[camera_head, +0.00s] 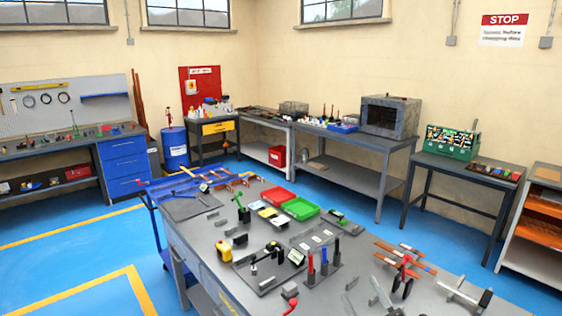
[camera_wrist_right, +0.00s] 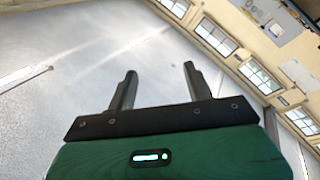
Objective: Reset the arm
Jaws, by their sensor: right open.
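My right gripper (camera_wrist_right: 160,70) shows in the right wrist view, with a green body and two dark fingers standing well apart. It is open, and nothing is between the fingers. That view looks up past the fingers at a pale ceiling and high windows, with no table or tool near the gripper. In the head view I cannot make out either of my arms or grippers. On the grey workbench (camera_head: 225,222) there, a small bench tool with a black lever (camera_head: 262,255) stands on a dark plate. I cannot tell its exact lever position.
The workbench holds a red tray (camera_head: 277,195), a green tray (camera_head: 300,208), copper-coloured bars (camera_head: 410,258) and upright red and blue handles (camera_head: 323,262). Side tables with a grey box oven (camera_head: 390,116) and a green tool rack (camera_head: 450,141) line the walls. Blue floor (camera_head: 60,265) is clear at left.

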